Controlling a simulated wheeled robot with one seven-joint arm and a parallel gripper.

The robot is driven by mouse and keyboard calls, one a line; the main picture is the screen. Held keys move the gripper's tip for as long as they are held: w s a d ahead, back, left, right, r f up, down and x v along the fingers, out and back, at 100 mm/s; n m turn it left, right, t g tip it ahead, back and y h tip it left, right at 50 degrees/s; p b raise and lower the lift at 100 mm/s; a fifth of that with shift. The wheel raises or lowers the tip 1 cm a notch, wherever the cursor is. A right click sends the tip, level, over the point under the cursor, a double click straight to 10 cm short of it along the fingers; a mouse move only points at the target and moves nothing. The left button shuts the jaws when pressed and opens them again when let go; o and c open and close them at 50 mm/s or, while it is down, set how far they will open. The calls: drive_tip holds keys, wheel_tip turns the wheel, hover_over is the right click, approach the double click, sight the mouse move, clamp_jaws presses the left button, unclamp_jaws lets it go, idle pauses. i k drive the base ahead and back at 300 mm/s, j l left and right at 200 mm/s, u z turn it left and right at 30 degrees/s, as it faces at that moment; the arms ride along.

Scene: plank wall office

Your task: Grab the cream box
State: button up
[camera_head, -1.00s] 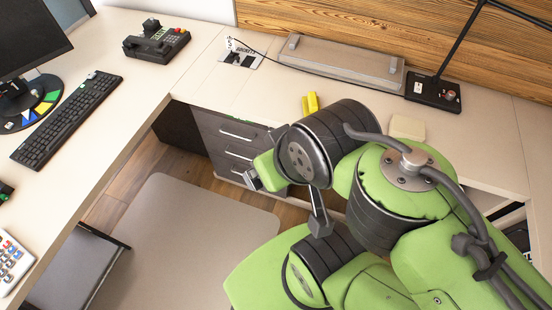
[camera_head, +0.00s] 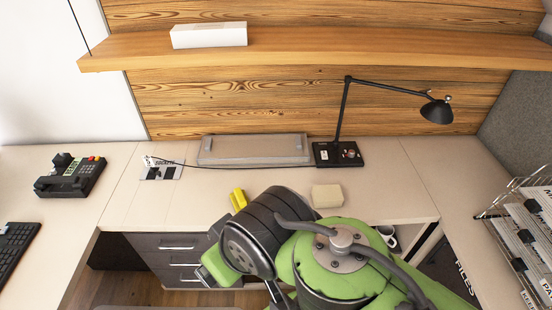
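The cream box (camera_head: 327,196) is a small, pale block on the desk, just behind my arm and in front of the lamp base. Its top and front show, and nothing touches it. My gripper (camera_head: 204,276) is at the lower left end of my green and black arm, in front of the desk's drawers. It is well to the left of and nearer than the cream box. Its fingers are small and partly hidden, so I cannot see whether they are apart.
A yellow object (camera_head: 238,199) lies left of the cream box. A black lamp (camera_head: 338,154) and a long grey case (camera_head: 254,149) stand behind. A phone (camera_head: 71,177) is at left, a wire rack (camera_head: 525,235) at right. A shelf (camera_head: 330,47) holds a white box (camera_head: 209,35).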

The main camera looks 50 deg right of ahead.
sight(323, 197)
drive_tip(key=l+z, duration=0.15)
drive_tip(key=z, duration=1.85)
drive_tip(key=u, duration=0.5)
drive_tip(key=i+u, duration=0.15)
drive_tip(key=u, duration=0.8)
drive_tip(key=i+u, duration=0.15)
drive_tip(key=u, duration=0.85)
drive_tip(key=i+l, duration=0.05)
